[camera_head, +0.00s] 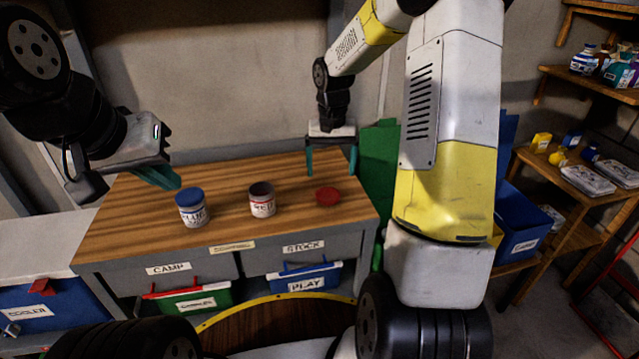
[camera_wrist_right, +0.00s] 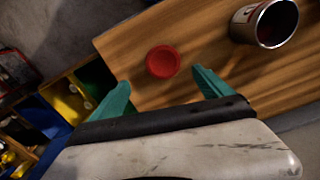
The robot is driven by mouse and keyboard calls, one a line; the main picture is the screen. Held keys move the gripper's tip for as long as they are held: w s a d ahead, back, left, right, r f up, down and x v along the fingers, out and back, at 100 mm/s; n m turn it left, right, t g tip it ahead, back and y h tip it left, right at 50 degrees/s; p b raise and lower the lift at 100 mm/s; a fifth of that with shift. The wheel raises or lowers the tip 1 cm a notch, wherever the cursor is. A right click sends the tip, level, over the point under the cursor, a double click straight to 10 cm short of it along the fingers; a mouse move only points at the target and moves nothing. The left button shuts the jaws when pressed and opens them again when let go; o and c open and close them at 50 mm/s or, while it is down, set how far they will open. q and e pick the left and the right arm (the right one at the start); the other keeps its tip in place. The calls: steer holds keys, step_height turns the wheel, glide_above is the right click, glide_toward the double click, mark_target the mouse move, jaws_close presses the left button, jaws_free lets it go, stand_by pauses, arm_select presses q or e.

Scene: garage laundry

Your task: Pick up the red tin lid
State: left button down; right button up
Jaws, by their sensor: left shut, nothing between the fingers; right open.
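The red tin lid (camera_head: 328,196) lies flat on the wooden bench top (camera_head: 120,225), near its right edge. It also shows in the right wrist view (camera_wrist_right: 162,62), just beyond and between my fingertips. My right gripper (camera_head: 331,172) is open and above the bench, with its teal fingers (camera_wrist_right: 160,88) apart and nothing between them. The open red tin (camera_head: 262,203) stands left of the lid. A blue tin with its blue lid on (camera_head: 191,210) stands further left. My left gripper (camera_head: 166,180) is shut and empty, above the bench's left side.
Under the bench are a green bin (camera_head: 196,302) and a blue bin (camera_head: 304,281). Wooden shelves (camera_head: 575,190) with small items stand at the right. The bench's middle back is clear.

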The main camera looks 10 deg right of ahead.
mark_target(328, 194)
steer(key=f, duration=0.8)
steer(key=shift+s+a, duration=0.1)
steer(key=shift+a, duration=0.3)
steer(key=shift+c, duration=0.2)
steer(key=c, duration=1.4)
steer(key=shift+o, duration=0.2)
steer(key=shift+r, duration=0.1)
